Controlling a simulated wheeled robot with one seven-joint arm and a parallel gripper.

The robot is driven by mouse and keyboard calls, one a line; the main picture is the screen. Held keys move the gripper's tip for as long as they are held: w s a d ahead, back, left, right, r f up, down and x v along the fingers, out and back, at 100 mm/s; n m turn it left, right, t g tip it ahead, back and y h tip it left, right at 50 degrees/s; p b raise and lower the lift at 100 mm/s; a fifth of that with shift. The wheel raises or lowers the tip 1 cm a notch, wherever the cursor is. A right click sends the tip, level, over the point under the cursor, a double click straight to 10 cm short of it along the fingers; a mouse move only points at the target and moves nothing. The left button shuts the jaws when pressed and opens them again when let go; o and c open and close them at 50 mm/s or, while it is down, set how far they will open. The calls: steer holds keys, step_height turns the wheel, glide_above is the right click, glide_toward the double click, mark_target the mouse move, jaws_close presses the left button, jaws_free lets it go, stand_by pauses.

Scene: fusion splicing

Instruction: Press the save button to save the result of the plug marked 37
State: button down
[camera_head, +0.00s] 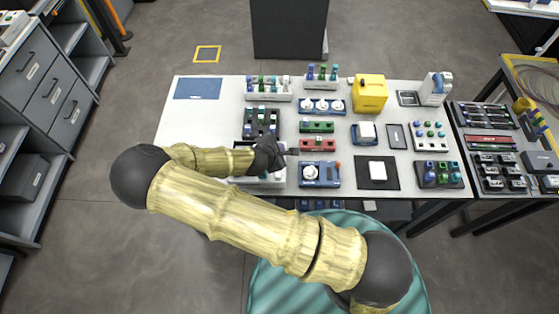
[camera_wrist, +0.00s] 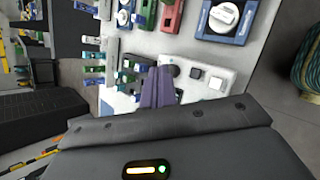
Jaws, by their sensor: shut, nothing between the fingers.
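My gripper (camera_head: 288,151) is over the front left part of the white table, with its fingers together and nothing held. In the wrist view the closed dark fingers (camera_wrist: 158,88) point at the left side of a white button panel (camera_wrist: 210,92). I cannot tell whether the fingers touch the panel. In the head view my arm covers much of this area. No plug marked 37 and no save label can be read.
A blue device with a white dial (camera_head: 310,172), a red block (camera_head: 318,145) and a green block (camera_head: 316,127) stand close to the right of my gripper. A yellow case (camera_head: 369,93) is at the back. A blue mat (camera_head: 198,88) lies at the back left, with bare tabletop before it.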

steer(key=shift+w+a+r+n, duration=0.1)
steer(key=shift+w+a+n, duration=0.05)
steer(key=shift+a+n, duration=0.15)
step_height(320, 180, down, 9)
steer(key=b, duration=0.6)
steer(key=shift+b, duration=0.4)
stand_by(1.7)
steer(key=shift+f, duration=0.35)
steer(key=shift+f+b, duration=0.5)
steer(key=shift+b, duration=0.05)
stand_by(0.7)
stand_by(0.3)
steer(key=shift+r+p, duration=0.7)
steer(key=shift+r, duration=0.25)
